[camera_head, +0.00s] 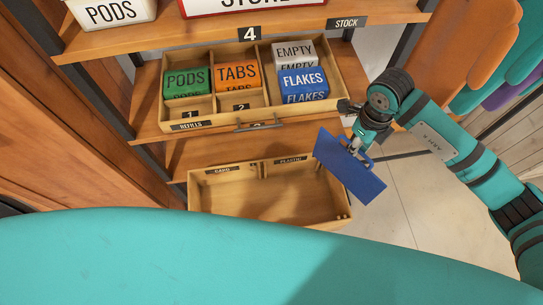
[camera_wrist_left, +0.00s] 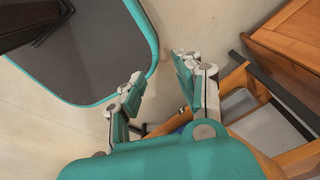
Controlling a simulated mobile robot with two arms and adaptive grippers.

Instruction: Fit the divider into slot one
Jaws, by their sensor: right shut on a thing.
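The divider, a flat blue panel (camera_head: 350,168), is tilted in the air at the right of the head view. My right gripper (camera_head: 356,145) is shut on its upper edge. The panel overlaps the right end of the lower wooden drawer (camera_head: 270,215) in the picture; I cannot tell whether they touch. This drawer is open and looks empty, with "CARD" and "PLASTIC" labels on its back wall and a small upright between them. No slot marked one is readable in it. My left gripper (camera_wrist_left: 158,76) is open and empty in the left wrist view, outside the head view.
Above, an open tray (camera_head: 338,98) has compartments with green PODS (camera_head: 187,80), orange TABS (camera_head: 238,75) and blue FLAKES (camera_head: 303,80) boxes, plus an EMPTY box (camera_head: 293,50). A shelf (camera_head: 250,38) runs over it. Bare floor (camera_head: 400,210) lies right of the lower drawer.

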